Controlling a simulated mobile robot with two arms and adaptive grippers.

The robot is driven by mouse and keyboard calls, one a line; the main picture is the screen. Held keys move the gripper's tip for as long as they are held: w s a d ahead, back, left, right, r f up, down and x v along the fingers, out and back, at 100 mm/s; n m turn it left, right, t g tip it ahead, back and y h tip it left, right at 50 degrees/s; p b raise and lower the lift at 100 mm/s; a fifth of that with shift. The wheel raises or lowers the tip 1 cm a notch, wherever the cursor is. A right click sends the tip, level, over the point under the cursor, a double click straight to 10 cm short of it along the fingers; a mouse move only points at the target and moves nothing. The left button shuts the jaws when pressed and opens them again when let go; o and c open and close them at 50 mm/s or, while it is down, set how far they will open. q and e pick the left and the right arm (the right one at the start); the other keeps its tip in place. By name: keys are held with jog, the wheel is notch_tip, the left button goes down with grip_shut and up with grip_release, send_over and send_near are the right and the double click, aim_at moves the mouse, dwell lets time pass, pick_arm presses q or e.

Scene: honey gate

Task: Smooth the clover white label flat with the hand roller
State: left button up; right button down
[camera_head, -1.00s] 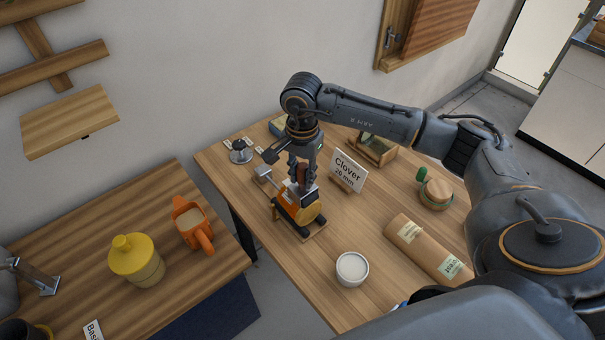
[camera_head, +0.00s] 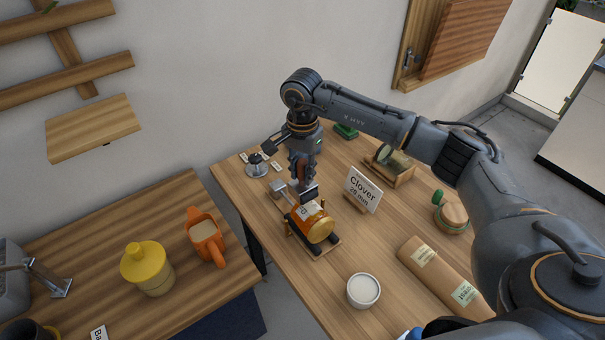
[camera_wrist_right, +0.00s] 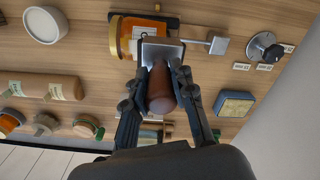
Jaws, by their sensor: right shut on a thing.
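The honey jar (camera_head: 315,224), amber with a gold lid, lies on its side in a dark cradle on a small wooden base. A small part of its white label (camera_head: 304,212) shows; I cannot tell how flat it is. My right gripper (camera_head: 301,182) is shut on the brown handle (camera_wrist_right: 161,92) of the hand roller, above the jar's back side. The roller's grey head (camera_wrist_right: 161,50) overlaps the jar (camera_wrist_right: 131,36) in the wrist view and hides much of the label. I cannot tell whether they touch. My left gripper is not in view.
A "Clover 20 mm" sign (camera_head: 362,190) stands right of the jar. A metal block (camera_head: 278,189) is beside its left end and a round metal stand (camera_head: 257,165) lies beyond. A white tub (camera_head: 363,290) and a brown paper roll (camera_head: 445,277) lie in front.

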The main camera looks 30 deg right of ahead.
aim_at(302, 163)
dwell(0.5)
jog(key=shift+r+p, duration=1.25)
jog(key=shift+r, duration=1.35)
jog(key=shift+f, duration=0.1)
